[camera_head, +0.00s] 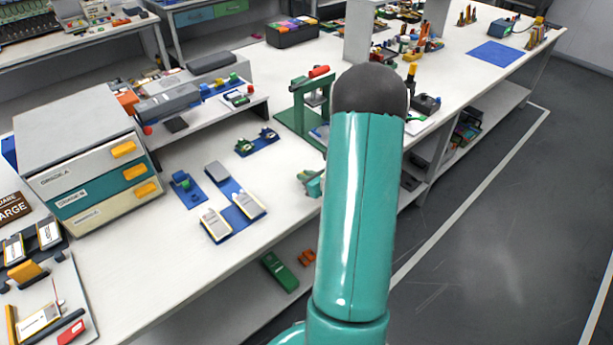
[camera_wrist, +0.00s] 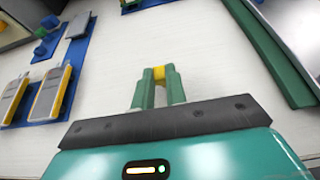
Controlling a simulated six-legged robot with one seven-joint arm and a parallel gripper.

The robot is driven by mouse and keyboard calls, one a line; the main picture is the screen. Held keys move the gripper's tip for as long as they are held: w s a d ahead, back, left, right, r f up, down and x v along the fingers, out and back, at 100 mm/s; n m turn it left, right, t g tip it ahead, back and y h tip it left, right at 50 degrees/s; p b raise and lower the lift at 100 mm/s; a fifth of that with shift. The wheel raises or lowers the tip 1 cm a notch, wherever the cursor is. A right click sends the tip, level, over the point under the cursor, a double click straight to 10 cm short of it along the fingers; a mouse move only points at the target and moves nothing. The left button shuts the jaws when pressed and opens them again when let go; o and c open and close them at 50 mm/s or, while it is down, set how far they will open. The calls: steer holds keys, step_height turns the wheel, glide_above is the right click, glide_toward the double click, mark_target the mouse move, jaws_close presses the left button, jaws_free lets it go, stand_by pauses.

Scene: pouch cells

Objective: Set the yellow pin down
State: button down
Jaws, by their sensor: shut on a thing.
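The yellow pin (camera_wrist: 159,73) shows in the wrist view between the tips of my gripper (camera_wrist: 159,80). Its upper part is visible; the green fingers hide the rest. My gripper is shut on it over the white bench top (camera_wrist: 205,50). I cannot tell whether the pin touches the bench. In the head view my teal arm hides the pin and most of my gripper (camera_head: 312,184), whose green end shows just left of the arm near the bench's front edge.
Pouch cells (camera_wrist: 48,92) lie on a blue mat (camera_wrist: 74,60) left of my gripper. A green press (camera_head: 300,105) stands behind it, and its base edge (camera_wrist: 262,45) runs along the right in the wrist view. A drawer cabinet (camera_head: 85,165) stands at the left.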

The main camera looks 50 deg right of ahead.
steer(key=shift+f, duration=0.15)
steer(key=c, duration=1.4)
jaws_free()
steer(key=shift+c, duration=0.2)
